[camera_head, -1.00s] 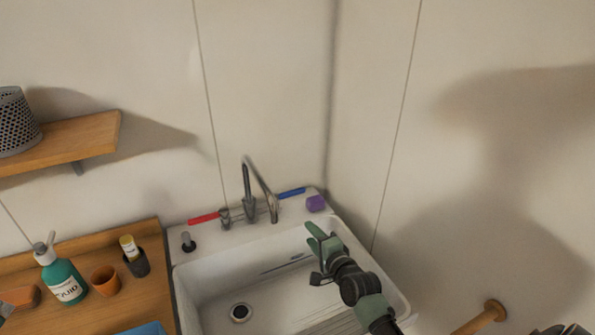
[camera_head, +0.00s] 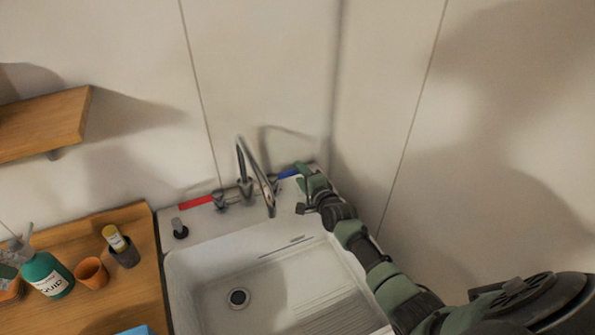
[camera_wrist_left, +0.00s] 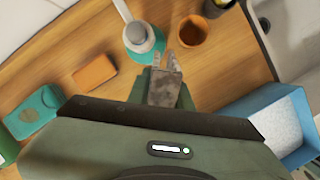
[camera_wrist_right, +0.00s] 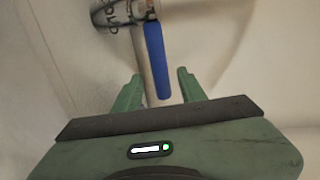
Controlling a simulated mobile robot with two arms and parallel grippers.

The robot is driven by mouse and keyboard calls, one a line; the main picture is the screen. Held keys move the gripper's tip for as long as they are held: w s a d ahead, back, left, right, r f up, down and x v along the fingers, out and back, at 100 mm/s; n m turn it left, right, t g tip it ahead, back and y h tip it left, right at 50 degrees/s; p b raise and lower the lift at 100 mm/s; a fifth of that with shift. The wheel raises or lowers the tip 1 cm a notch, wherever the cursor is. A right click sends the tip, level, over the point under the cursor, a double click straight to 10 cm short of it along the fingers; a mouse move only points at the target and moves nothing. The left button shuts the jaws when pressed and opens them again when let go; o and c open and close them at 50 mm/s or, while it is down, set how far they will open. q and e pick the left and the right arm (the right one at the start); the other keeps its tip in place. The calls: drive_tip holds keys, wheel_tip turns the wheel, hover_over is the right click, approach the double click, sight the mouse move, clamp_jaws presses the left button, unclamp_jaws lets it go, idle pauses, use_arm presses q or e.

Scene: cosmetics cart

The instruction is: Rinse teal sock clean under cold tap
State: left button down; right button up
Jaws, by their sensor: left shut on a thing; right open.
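The white sink (camera_head: 215,262) has a metal tap (camera_head: 248,170) with a red lever (camera_head: 196,202) on the left and a blue lever (camera_head: 288,173) on the right. My right gripper (camera_head: 305,190) is open at the blue lever. In the right wrist view the blue lever (camera_wrist_right: 156,58) lies between the spread fingers (camera_wrist_right: 157,82). My left gripper (camera_wrist_left: 164,84) is shut on a grey, mottled thing (camera_wrist_left: 165,90) above the wooden counter. It may be the sock, but no teal shows on it. No water is seen running.
On the counter (camera_head: 75,285) stand a teal pump bottle (camera_head: 46,275), an orange cup (camera_head: 92,272) and a dark holder (camera_head: 125,255). A blue container (camera_wrist_left: 275,115) and an orange block (camera_wrist_left: 95,72) show in the left wrist view. A wooden shelf (camera_head: 45,122) juts out above.

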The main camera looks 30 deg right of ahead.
drive_tip(key=shift+x, duration=1.3)
clamp_jaws()
idle(0.5)
